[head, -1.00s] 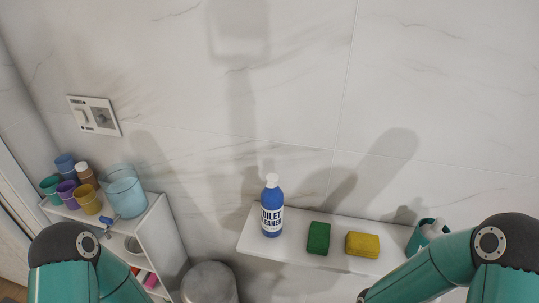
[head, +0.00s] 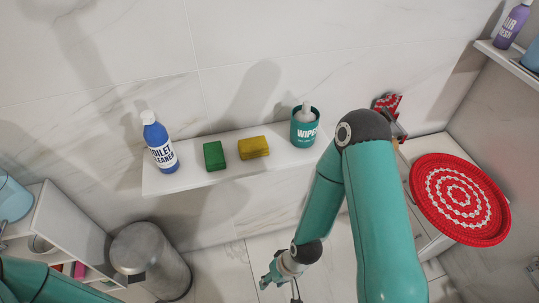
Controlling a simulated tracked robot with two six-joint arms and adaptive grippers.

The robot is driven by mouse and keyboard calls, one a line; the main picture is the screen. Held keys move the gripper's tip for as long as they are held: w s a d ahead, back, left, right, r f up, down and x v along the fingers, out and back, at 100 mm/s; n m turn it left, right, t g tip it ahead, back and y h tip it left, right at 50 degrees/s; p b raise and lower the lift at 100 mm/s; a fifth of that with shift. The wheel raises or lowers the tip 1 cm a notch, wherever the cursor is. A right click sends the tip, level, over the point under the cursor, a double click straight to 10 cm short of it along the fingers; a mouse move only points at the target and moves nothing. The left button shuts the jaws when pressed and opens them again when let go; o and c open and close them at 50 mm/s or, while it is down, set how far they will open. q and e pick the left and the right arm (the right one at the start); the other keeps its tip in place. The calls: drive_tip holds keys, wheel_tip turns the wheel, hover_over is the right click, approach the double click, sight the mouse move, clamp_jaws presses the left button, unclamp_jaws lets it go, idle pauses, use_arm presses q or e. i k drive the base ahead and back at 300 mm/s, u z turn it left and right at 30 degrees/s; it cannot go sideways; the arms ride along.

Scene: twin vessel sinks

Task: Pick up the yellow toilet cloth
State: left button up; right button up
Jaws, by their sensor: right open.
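The yellow toilet cloth (head: 254,147) is a small folded block on the white wall shelf (head: 186,180). A green cloth (head: 214,156) lies to its left, a little apart. My right gripper (head: 268,281) is low in the picture, below the shelf and well away from the yellow cloth. It is small in view, open, and I see nothing in it. My left arm shows only as a teal link at the bottom left; its gripper is outside the view.
A blue toilet cleaner bottle (head: 159,143) stands at the shelf's left end, and a teal wipes tub (head: 304,126) stands right of the yellow cloth. A metal bin (head: 151,260) stands below. A red round woven lid (head: 460,199) is at the right. The shelf front is clear.

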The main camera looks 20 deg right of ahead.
sight(257, 147)
drive_tip(key=z, duration=0.45)
drive_tip(key=k, duration=1.05)
drive_tip(key=z, duration=1)
drive_tip(key=i, duration=1.5)
drive_tip(key=u, duration=0.75)
